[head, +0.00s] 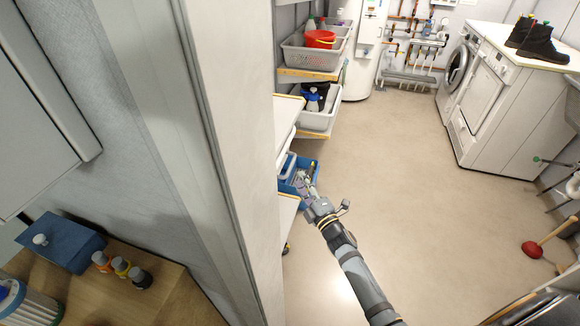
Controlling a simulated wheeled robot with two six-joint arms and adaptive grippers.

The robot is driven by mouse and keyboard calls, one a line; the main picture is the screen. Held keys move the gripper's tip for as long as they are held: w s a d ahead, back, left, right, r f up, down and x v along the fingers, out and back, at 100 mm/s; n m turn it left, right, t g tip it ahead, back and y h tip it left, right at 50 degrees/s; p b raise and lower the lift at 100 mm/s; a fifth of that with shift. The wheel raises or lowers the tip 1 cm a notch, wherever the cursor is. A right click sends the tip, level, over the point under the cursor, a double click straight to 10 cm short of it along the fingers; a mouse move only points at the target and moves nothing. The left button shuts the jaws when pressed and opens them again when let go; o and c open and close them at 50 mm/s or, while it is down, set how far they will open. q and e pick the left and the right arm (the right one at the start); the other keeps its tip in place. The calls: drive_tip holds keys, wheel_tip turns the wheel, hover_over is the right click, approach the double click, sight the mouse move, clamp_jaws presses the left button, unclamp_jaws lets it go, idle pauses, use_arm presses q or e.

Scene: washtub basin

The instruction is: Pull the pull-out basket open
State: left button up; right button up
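Several baskets stand one above another on the shelf unit just right of the white wall panel. A light grey perforated basket (307,58) with a red bucket in it sticks out at the top. A second grey basket (317,120) sits below it. A blue basket (285,186) is lowest, partly hidden by the panel and my gripper. I cannot tell which one is the pull-out basket. My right gripper (303,180) is at the front of the blue basket; whether it touches is unclear. Its fingers are too small to read. My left gripper is not in view.
The white panel edge (222,130) stands close on the left. The floor (400,170) right of the shelves is clear. White washing machines (500,110) stand at the back right, and a red plunger (531,250) lies at the right. A wooden surface (185,300) is at lower left.

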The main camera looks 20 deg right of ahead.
sight(291, 165)
drive_tip(key=x, duration=0.7)
drive_tip(key=shift+w+f+b, duration=0.15)
drive_tip(key=shift+w+b, duration=0.15)
drive_tip(key=shift+b, duration=0.05)
drive_tip(key=shift+w+a, duration=0.1)
drive_tip(key=shift+w, duration=0.1)
drive_tip(key=shift+c, duration=0.3)
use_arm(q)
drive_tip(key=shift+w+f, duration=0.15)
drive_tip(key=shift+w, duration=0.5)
use_arm(e)
clamp_jaws()
